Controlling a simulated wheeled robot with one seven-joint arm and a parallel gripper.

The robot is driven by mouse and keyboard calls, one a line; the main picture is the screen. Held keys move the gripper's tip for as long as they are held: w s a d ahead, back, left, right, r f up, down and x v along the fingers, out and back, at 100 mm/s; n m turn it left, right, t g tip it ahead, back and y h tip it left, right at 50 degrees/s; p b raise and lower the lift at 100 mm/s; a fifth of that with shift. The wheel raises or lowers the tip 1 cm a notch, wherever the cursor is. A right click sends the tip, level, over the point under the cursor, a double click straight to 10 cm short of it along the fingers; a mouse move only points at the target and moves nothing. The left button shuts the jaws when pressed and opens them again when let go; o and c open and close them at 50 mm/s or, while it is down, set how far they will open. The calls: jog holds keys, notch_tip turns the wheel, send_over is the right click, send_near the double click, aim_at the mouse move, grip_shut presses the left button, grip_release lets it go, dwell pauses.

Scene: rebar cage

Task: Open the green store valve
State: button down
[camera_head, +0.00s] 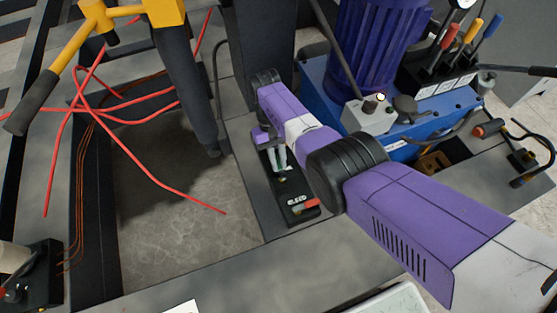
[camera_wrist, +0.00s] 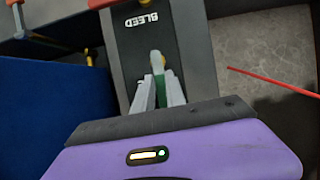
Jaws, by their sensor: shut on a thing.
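The green valve handle (camera_wrist: 159,88) shows between my fingers in the wrist view. My gripper (camera_wrist: 155,72) is shut on it, one pale finger on each side. In the head view my gripper (camera_head: 278,160) is over a black valve block (camera_head: 270,190), and the fingers and arm hide most of the handle. The block also shows in the wrist view (camera_wrist: 138,45), with the white word BLEED on it. A red handle (camera_head: 305,206) sits at the near end of the block, beside that label. How far the green handle is turned cannot be told.
A blue hydraulic unit (camera_head: 318,78) with a motor (camera_head: 378,45) and coloured levers (camera_head: 470,38) stands right of the block. Red rods (camera_head: 165,180) lie over the grey opening on the left. A yellow tool (camera_head: 65,55) hangs at upper left.

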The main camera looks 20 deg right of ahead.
jog(key=c, duration=1.4)
grip_release()
jog(key=shift+o, duration=0.2)
jog(key=shift+p+v, duration=0.8)
jog(key=shift+v, duration=3.1)
